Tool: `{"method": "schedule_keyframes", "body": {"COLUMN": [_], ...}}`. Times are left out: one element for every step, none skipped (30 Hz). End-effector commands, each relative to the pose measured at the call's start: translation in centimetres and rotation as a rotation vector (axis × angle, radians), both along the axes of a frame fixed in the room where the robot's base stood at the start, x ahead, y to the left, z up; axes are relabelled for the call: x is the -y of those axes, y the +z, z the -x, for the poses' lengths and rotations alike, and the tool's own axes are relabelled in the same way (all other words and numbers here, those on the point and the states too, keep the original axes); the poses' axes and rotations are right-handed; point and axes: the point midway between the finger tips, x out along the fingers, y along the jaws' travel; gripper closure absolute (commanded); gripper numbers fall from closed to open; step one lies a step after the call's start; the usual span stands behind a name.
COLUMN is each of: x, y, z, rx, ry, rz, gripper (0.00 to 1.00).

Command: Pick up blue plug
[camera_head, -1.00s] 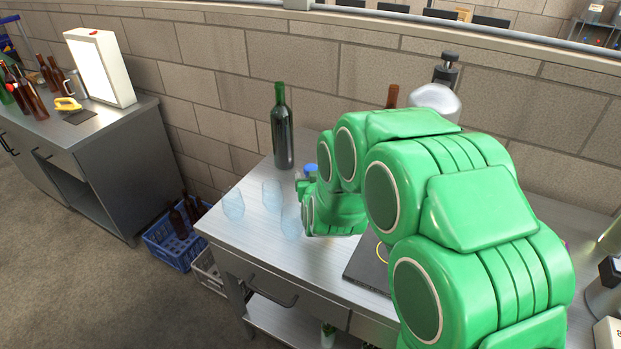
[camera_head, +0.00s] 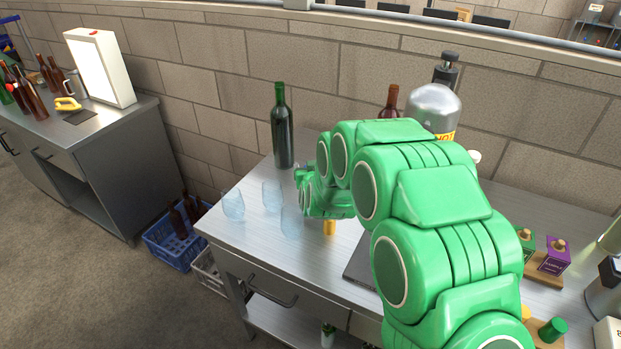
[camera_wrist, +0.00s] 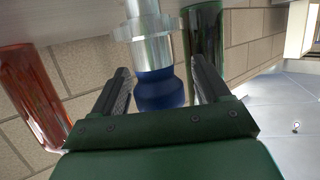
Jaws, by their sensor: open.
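The blue plug (camera_wrist: 158,88) shows in the wrist view, a rounded blue body joined to a silver metal part with a flange. It lies between the two dark fingers of my gripper (camera_wrist: 160,72), with some space visible on both sides. My gripper is open. In the head view my gripper (camera_head: 299,176) is at the back of the steel table, near the base of a dark green bottle (camera_head: 283,135). My green arm covers the area there, and I cannot make out the plug in that view.
Several clear glasses (camera_head: 233,205) stand at the table's left front. A brown bottle (camera_head: 389,101) and a steel vessel marked HOT (camera_head: 433,108) stand behind my arm. A yellow object (camera_head: 330,228) and a dark mat (camera_head: 358,268) lie in front. The wrist view shows bottles on both sides.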

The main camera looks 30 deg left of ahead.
Motion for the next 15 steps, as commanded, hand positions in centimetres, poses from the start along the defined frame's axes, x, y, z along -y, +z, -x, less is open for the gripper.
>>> {"method": "schedule_keyframes", "body": {"x": [-0.03,-0.04,-0.04,-0.03,-0.03,-0.03,-0.03,-0.03,-0.03,-0.03,-0.03,-0.03,-0.03,-0.03,-0.03], "y": [0.01,0.02,0.03,0.03,0.03,0.03,0.03,0.03,0.03,0.03,0.03,0.03,0.03,0.03,0.03], "z": [-0.05,-0.04,-0.04,-0.03,-0.03,-0.03,-0.02,-0.02,-0.02,-0.02,-0.02,-0.02,-0.02,-0.02,-0.02], "rx": [0.000,0.001,0.000,0.001,0.001,0.001,0.000,0.000,0.001,0.001,0.001,0.000,0.000,0.000,0.000], "ry": [0.000,0.000,0.000,0.000,0.000,0.000,0.000,0.000,0.000,0.000,0.000,0.000,0.000,0.000,0.000], "rz": [0.000,-0.001,0.000,-0.001,-0.001,-0.001,0.000,0.000,-0.001,-0.001,-0.001,0.000,0.000,0.000,0.000], "gripper": [0.24,0.24,0.24,0.24,0.24,0.28,0.32,0.37,0.43,0.47,0.52,0.58,0.63,0.67,0.73]}}
